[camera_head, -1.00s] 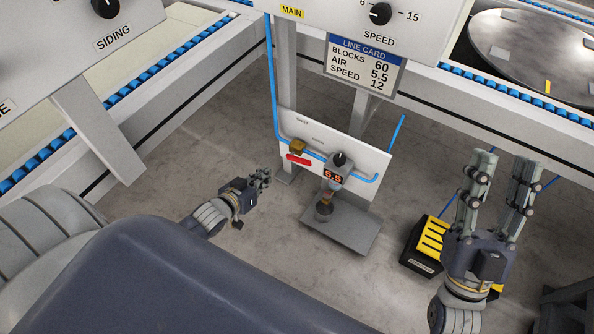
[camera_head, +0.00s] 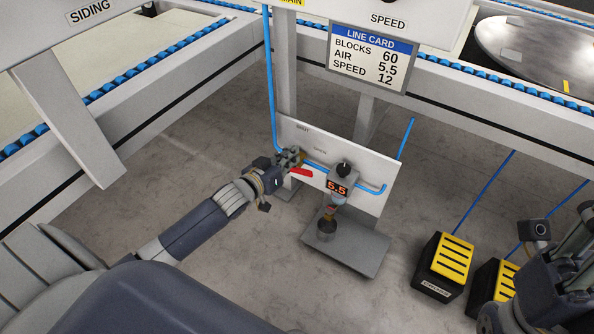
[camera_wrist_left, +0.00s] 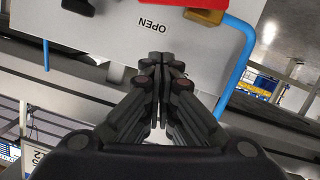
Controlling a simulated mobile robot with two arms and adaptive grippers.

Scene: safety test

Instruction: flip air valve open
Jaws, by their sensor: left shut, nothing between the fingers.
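The air valve's red lever (camera_head: 302,172) lies roughly along the blue pipe on a white panel (camera_head: 366,175). In the left wrist view the red lever (camera_wrist_left: 165,3) and the brass valve body (camera_wrist_left: 204,16) are cut off at the top edge. My left gripper (camera_head: 293,157) is at the valve and hides most of its brass body in the head view. In the wrist view the left fingers (camera_wrist_left: 167,62) are shut and empty, near the word OPEN and apart from the lever in the picture. My right gripper (camera_head: 580,238) is partly cut off at the right edge.
A regulator with a 5.5 display (camera_head: 338,187) stands right of the lever, above a grey plate (camera_head: 355,255). The line card (camera_head: 369,57) hangs above. Yellow-black pedals (camera_head: 446,262) stand on the floor at right. Floor left of the plate is clear.

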